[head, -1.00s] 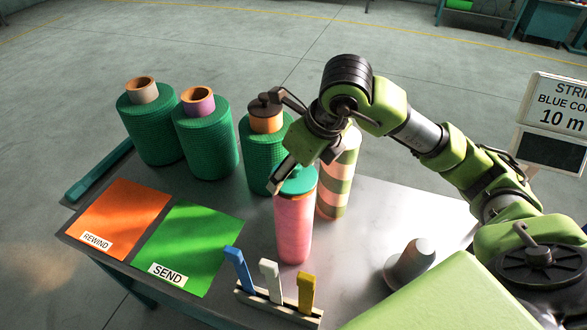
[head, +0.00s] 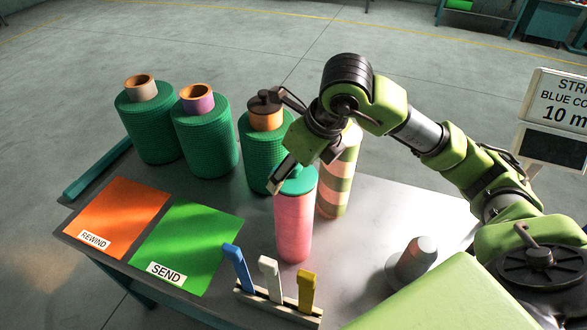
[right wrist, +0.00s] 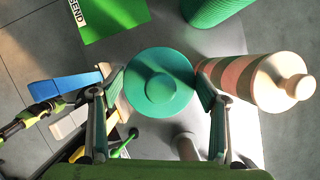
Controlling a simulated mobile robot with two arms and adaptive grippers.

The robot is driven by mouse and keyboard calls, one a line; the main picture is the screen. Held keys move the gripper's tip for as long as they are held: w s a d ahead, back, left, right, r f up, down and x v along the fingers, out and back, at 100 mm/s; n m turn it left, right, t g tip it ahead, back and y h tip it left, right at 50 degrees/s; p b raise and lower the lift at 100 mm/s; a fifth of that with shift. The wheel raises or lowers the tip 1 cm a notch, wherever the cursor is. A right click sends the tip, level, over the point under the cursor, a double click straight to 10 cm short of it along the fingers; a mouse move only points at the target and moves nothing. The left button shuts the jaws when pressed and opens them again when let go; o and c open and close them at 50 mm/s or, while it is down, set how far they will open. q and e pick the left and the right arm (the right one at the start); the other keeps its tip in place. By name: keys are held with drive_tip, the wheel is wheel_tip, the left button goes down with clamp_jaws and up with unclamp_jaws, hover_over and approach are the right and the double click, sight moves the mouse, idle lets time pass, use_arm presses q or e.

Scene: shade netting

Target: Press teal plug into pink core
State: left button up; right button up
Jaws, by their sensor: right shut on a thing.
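The pink core (head: 293,228) is a pink-wound roll standing upright near the middle of the table. The teal plug (head: 298,182) sits at its top end, with its teal flange close against the pink winding. In the right wrist view the plug (right wrist: 160,88) is a round teal disc with a raised knob, covering the core's mouth. My right gripper (head: 288,180) points down at the plug, with its fingers (right wrist: 158,98) on either side of the disc, shut on it. How deep the plug's stem sits is hidden. My left gripper does not show in the head view.
Several green net rolls (head: 205,140) stand behind and left. A striped roll (head: 338,178) stands close behind the core. A rack with blue, white and yellow levers (head: 270,280) is in front. A grey plug-like piece (head: 410,262) lies right. Orange (head: 115,218) and green (head: 190,245) sheets lie left.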

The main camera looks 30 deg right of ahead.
idle(0.7)
drive_tip(key=o, duration=1.1)
drive_tip(key=shift+c, duration=0.2)
drive_tip(key=o, duration=0.4)
drive_tip(key=shift+r, duration=0.15)
drive_tip(key=shift+r+p, duration=2.05)
drive_tip(key=shift+r, duration=1.35)
